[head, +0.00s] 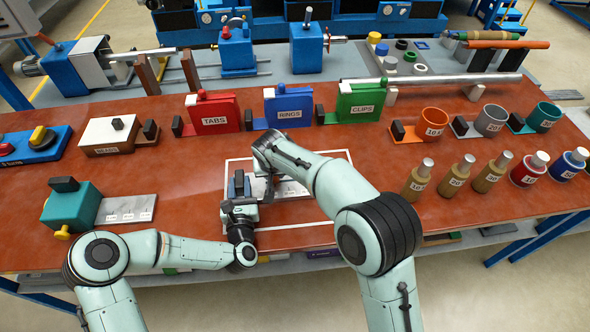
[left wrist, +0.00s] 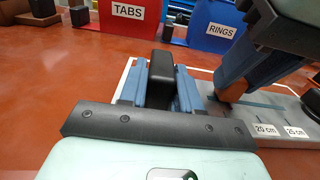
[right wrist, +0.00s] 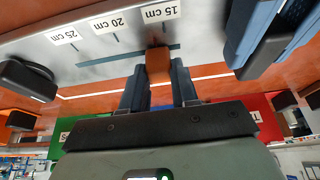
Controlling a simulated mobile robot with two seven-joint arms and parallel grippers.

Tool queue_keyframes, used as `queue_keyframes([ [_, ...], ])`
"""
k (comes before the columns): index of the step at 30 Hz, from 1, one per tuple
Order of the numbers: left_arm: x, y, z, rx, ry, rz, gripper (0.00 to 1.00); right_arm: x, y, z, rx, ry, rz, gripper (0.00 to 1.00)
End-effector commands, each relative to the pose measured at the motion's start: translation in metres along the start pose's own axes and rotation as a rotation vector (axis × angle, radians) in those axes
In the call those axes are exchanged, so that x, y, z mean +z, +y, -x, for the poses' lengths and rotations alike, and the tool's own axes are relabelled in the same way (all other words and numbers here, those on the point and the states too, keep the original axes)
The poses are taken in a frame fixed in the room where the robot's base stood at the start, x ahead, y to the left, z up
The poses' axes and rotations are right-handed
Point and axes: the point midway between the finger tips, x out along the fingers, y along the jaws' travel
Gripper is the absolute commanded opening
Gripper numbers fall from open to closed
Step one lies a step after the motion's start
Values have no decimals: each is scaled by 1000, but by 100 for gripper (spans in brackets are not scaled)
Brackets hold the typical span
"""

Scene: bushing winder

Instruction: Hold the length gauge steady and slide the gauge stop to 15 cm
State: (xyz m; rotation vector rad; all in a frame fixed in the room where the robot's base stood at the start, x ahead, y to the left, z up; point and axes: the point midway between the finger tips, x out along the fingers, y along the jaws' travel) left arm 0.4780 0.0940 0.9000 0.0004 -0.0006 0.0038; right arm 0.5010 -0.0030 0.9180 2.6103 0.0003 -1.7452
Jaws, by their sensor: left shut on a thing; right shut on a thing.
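The length gauge (head: 292,188) is a pale grey plate lying inside a white outline at the table's front middle. My left gripper (left wrist: 161,85) is shut on the gauge's black upright handle (left wrist: 161,65) at its left end. My right gripper (right wrist: 158,88) is shut on the orange-brown gauge stop (right wrist: 158,63), just right of my left gripper. In the right wrist view the stop sits on the slot, about in line with the mark of the 15 cm label (right wrist: 160,11); exact alignment is unclear. The left wrist view shows the 20 cm label (left wrist: 265,129). The head view hides the stop.
Red TABS (head: 213,113), blue RINGS (head: 290,108) and green CLIPS (head: 361,103) bins stand behind. A teal block with a grey plate (head: 127,209) lies left. Cups and several bushings (head: 417,180) stand right. My two arms are close together over the gauge.

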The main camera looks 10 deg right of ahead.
Motion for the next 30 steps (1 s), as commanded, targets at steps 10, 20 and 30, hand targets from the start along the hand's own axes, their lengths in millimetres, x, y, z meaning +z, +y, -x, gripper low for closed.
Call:
queue_keyframes([
  [10, 0, -3, 0, -7, 0, 2, 0, 0, -18, 1, -5, 1, 1, 0],
  [20, 0, -2, 0, -6, 0, 3, 0, 0, -17, 1, -4, 1, 1, 55],
  [30, 0, -1, 0, -2, 0, 2, 0, 0, -16, 23, -4, 3, 1, 55],
])
